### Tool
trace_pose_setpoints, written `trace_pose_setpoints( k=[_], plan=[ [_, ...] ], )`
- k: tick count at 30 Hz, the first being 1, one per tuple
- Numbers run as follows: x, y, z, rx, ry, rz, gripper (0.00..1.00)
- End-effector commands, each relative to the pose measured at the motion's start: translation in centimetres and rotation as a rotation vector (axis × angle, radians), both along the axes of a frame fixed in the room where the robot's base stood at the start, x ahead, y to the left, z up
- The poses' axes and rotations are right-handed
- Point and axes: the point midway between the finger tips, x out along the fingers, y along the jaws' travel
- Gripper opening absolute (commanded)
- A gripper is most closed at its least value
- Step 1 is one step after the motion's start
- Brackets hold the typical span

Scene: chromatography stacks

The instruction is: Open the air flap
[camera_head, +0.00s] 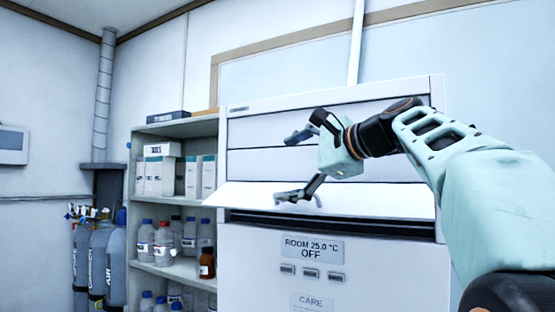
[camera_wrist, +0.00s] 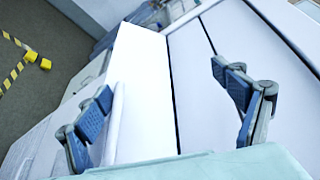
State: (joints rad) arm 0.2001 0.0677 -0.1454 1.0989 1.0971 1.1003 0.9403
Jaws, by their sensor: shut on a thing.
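The air flap (camera_head: 385,199) is the white panel tilted outward from the front of the white cabinet, with a dark gap below it. It also shows as a bright white panel in the wrist view (camera_wrist: 140,85). Its handle (camera_wrist: 114,125) is a pale bar along the panel. My gripper (camera_head: 287,167) is at the flap's left part, and its two blue-padded fingers also show in the wrist view (camera_wrist: 168,105). They look well apart, with the lower finger beside the handle. My gripper is shut on the handle; the exact contact is hard to see.
Closed panels (camera_head: 260,131) lie above the flap. A sign (camera_head: 312,248) below reads "ROOM 25.0 °C OFF". Left of the cabinet stand a shelf (camera_head: 180,204) with bottles and boxes, and grey gas cylinders (camera_head: 100,262). Yellow-black tape (camera_wrist: 12,75) marks the floor.

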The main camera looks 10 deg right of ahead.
Motion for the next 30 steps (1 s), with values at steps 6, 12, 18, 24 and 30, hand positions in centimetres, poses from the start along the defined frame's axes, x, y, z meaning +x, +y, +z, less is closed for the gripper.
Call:
trace_pose_setpoints(
  k=[6,12,18,24,30],
  plan=[
    [-1.6,-1.8,3.0,0.003,-0.048,-0.025,0.67],
    [-2.5,-2.8,3.4,0.002,-0.045,-0.024,0.44],
    [-3.2,-3.4,3.4,0.001,-0.037,-0.017,0.16],
    [-4.1,-4.3,3.8,0.002,-0.033,-0.015,0.16],
    [-4.9,-5.1,4.2,0.001,-0.031,-0.013,0.16]
  ],
)
